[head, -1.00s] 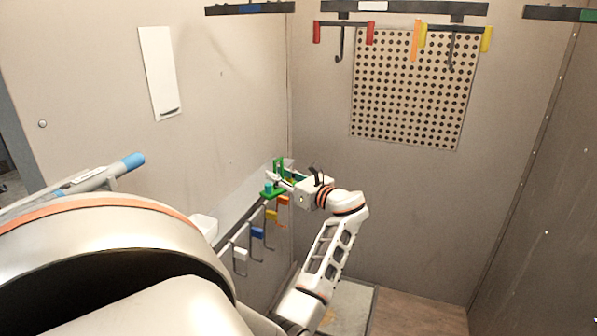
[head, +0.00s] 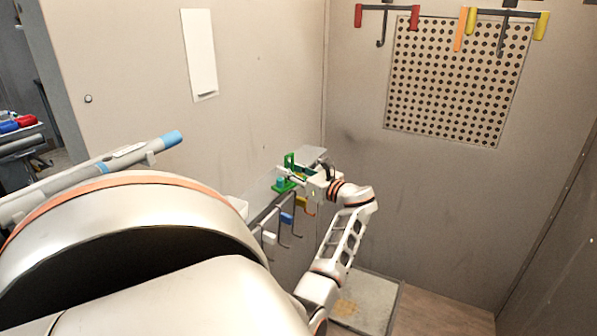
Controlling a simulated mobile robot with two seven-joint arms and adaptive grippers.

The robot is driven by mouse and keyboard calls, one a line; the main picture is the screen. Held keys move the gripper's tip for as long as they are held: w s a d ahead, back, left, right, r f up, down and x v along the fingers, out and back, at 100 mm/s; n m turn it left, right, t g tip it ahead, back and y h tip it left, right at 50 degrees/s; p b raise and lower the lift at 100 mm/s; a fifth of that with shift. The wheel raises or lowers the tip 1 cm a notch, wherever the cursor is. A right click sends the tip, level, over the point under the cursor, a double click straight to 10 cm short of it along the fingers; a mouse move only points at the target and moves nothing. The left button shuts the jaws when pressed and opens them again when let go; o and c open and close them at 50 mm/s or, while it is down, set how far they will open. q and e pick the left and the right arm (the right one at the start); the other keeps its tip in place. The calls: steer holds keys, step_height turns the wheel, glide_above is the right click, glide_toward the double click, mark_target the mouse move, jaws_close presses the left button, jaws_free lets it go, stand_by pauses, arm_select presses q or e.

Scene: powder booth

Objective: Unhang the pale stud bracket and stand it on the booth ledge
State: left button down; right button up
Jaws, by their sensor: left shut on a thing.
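My left gripper (head: 305,177) is shut on a green bracket (head: 291,167) with a teal stud, in the middle of the head view. The bracket is at the far end of a row of hooks along the left wall. I cannot tell whether it still touches a hook. No clearly pale bracket stands out; the stud's exact shade is hard to judge at this size. The booth ledge (head: 313,154) looks like the light grey strip along that wall, partly hidden behind the bracket and gripper. My right gripper is not in view.
A perforated panel (head: 455,85) is on the back wall, with coloured hangers (head: 387,22) above. A floor tray (head: 360,300) lies below my arm.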

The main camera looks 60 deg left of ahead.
mark_target(289, 187)
arm_select(q)
steer(key=s+a, duration=0.1)
steer(key=a, duration=0.1)
steer(key=s+a+f+b, duration=0.1)
steer(key=s+a, duration=0.1)
steer(key=a, duration=0.1)
steer(key=s+a+f+b, duration=0.1)
steer(key=s+a, duration=0.1)
steer(key=a, duration=0.1)
steer(key=shift+s+a+f, duration=0.1)
steer(key=shift+a+f, duration=0.15)
steer(key=shift+f+b, duration=0.45)
steer(key=shift+f, duration=0.55)
steer(key=c, duration=1.6)
jaws_free()
steer(key=shift+c, duration=0.2)
steer(key=shift+d+f, duration=0.1)
steer(key=v, duration=1.2)
